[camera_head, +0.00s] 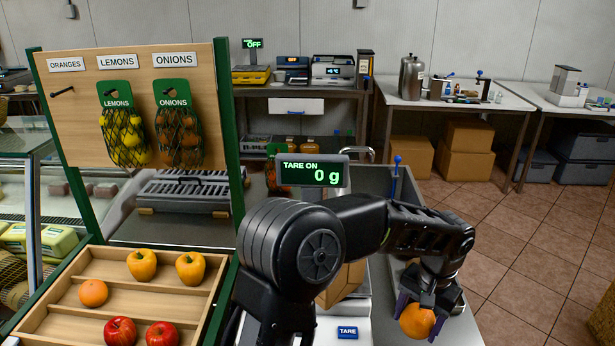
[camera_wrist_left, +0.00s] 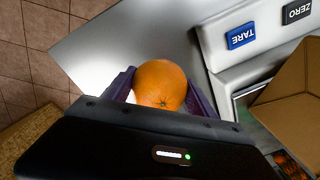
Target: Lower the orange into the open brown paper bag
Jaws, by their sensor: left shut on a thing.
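The orange (camera_head: 417,321) is between the fingers of my left gripper (camera_head: 418,308), which is shut on it. It hangs over the grey counter at the front right, to the right of the scale. In the left wrist view the orange (camera_wrist_left: 160,84) sits between both purple fingers (camera_wrist_left: 163,92). The brown paper bag (camera_head: 343,286) stands at the scale, largely hidden behind my left arm. In the wrist view part of its open brown side (camera_wrist_left: 295,115) shows at the right edge, apart from the orange. My right gripper is not in view.
The scale display (camera_head: 313,174) reads 0 g with "TARE ON"; a blue TARE button (camera_head: 347,332) is in front. A wooden tray (camera_head: 60,327) at left holds another orange (camera_head: 93,293), yellow peppers (camera_head: 142,265) and red apples (camera_head: 120,331).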

